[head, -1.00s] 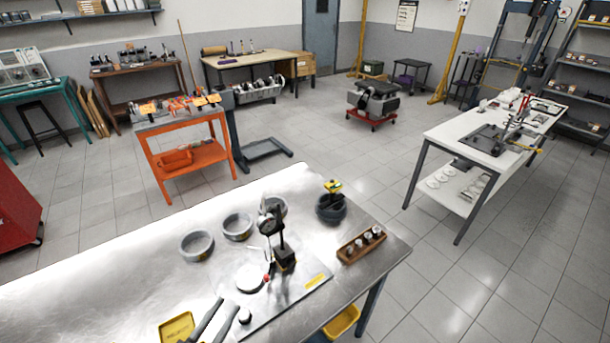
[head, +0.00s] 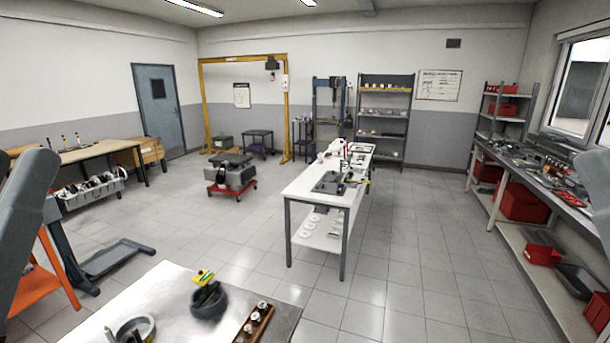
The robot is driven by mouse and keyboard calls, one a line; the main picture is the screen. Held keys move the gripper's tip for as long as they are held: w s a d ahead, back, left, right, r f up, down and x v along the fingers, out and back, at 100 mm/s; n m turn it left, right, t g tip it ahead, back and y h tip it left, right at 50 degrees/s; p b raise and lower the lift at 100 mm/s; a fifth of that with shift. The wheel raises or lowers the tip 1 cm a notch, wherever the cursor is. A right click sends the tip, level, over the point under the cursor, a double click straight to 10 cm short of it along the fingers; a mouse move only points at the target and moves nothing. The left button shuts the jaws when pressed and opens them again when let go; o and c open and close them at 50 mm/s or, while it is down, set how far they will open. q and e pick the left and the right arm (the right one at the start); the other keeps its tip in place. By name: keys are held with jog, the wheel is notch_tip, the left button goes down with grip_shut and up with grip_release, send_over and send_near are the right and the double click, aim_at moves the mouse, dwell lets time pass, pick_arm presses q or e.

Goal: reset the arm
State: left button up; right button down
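A grey piece of my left arm (head: 24,215) stands large at the left edge of the head view. No fingers of my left gripper show. A smaller grey piece of my right side (head: 597,190) is cut off by the right edge. No pair of fingertips can be made out on it, so its opening does not show. Nothing is seen held. Both pieces are apart from the metal workbench (head: 148,292) at the bottom of the view.
On the workbench are a grey ring (head: 134,329), a dark round holder (head: 208,301) with a yellow-topped item, and a wooden tray (head: 256,322) of small metal parts. A white table (head: 304,184) stands mid-room. A bench with red bins (head: 523,202) lines the right. Open floor lies between.

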notch_tip(320, 180, up, 21)
jog(key=p, duration=1.8)
jog(key=shift+r, duration=0.1)
notch_tip(320, 180, down, 32)
jog(key=b, duration=3.1)
jog(key=shift+r, duration=0.2)
